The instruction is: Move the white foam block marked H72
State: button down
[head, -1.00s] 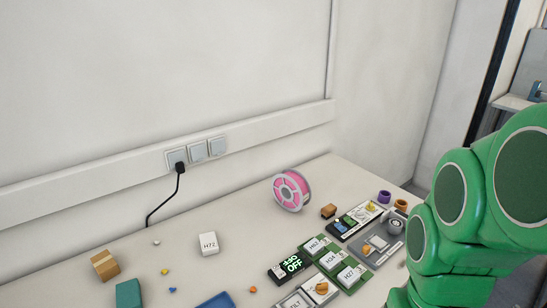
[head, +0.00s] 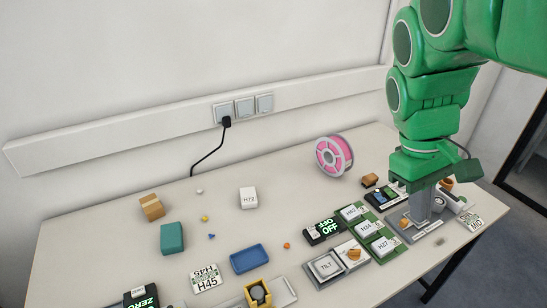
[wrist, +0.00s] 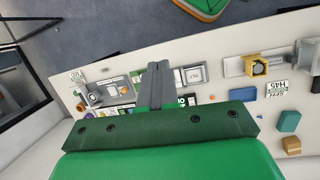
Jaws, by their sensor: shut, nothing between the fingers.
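The white foam block marked H72 (head: 248,198) lies on the table, left of the middle in the head view, with its label facing up. My gripper (head: 421,222) is at the right side of the table in the head view, pointing down over the devices there, well to the right of the block. In the wrist view its grey fingers (wrist: 160,75) are together with nothing between them. I cannot make out the H72 block in the wrist view.
A pink spool (head: 334,156) stands at the back. A teal block (head: 172,238), a cardboard box (head: 151,207) and a blue tray (head: 250,258) lie around the block.

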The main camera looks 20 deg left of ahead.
jog(key=w+a+r+n+t+h, duration=0.15)
jog(key=w+a+n, duration=0.35)
jog(key=w+a, duration=0.55)
jog(key=w+a+n+t+h, duration=0.2)
jog(key=w+a+n, duration=0.4)
jog(key=a, duration=0.7)
jog(key=s+a+f+n+t, duration=0.1)
jog(key=a+f+n, duration=0.15)
jog(key=a, duration=0.85)
jog(key=s+a+f+n+t, duration=0.2)
jog(key=a+n, duration=0.1)
jog(key=a, duration=0.7)
jog(key=s+a+f+n+t, duration=0.1)
jog(key=a+f+n, duration=0.2)
jog(key=a, duration=0.8)
send_near(242, 207)
notch_tip(242, 207, down, 4)
jog(key=shift+w+f, duration=0.15)
jog(key=shift+f, duration=0.05)
jog(key=shift+w+d+r, duration=0.15)
jog(key=shift+w+d, duration=0.65)
jog(key=shift+d, duration=0.1)
jog(key=shift+w+d, duration=0.45)
jog(key=shift+w, duration=0.1)
